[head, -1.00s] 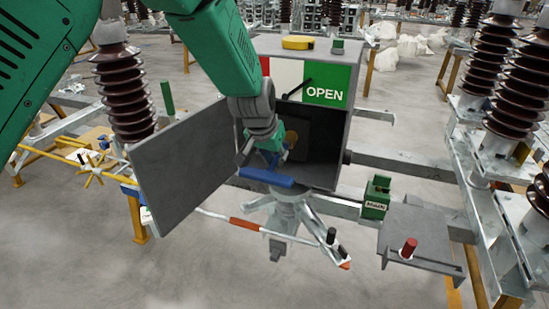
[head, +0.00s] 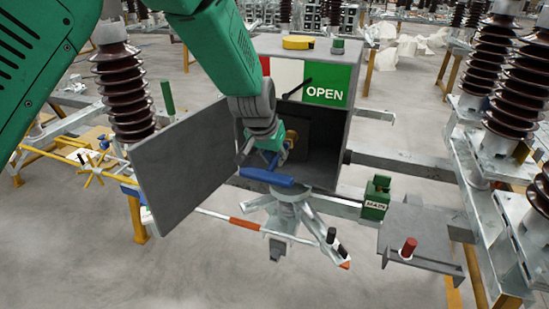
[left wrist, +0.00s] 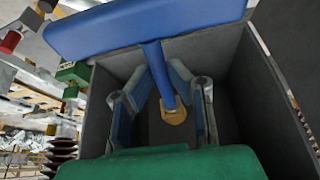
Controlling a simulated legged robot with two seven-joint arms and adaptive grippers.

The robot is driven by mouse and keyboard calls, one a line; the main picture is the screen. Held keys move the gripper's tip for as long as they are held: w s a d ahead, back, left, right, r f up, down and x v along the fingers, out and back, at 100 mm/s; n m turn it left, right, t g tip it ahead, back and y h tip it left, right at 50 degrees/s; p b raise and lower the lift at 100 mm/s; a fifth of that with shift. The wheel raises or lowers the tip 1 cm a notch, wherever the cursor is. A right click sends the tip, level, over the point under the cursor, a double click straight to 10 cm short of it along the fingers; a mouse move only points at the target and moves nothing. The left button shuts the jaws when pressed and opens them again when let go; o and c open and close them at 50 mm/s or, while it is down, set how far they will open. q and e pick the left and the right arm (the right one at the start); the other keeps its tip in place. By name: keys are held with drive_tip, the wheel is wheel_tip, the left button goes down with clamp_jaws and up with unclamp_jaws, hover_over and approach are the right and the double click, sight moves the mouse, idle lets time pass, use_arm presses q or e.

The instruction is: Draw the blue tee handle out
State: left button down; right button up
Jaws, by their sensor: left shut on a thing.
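The blue tee handle (head: 267,177) shows at the mouth of the open grey box (head: 327,172), its crossbar outside the front. In the left wrist view the crossbar (left wrist: 150,28) lies across the top, and its blue stem runs back to a brass-coloured round piece (left wrist: 173,112) inside the box. My left gripper (left wrist: 163,92) is shut on the tee handle, with its fingers on both sides of the stem. In the head view my green arm and wrist hide most of the stem and fingers. My right gripper is not in view.
The box's grey door (head: 185,175) stands open at the left, close to my left wrist. A green and white OPEN sign (head: 327,84) is on the box top front. A grey shelf with a red knob (head: 408,248) and a green padlock-like block (head: 376,198) stand at right.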

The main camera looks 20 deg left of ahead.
sight(265, 178)
use_arm(q)
drive_tip(key=shift+s, duration=0.1)
idle(0.3)
drive_tip(key=shift+s+f, duration=0.15)
drive_tip(key=shift+s, duration=0.45)
drive_tip(key=shift+s+p, duration=0.3)
drive_tip(key=shift+s, duration=0.55)
drive_tip(key=shift+s+p, duration=0.35)
drive_tip(key=shift+s, duration=1.55)
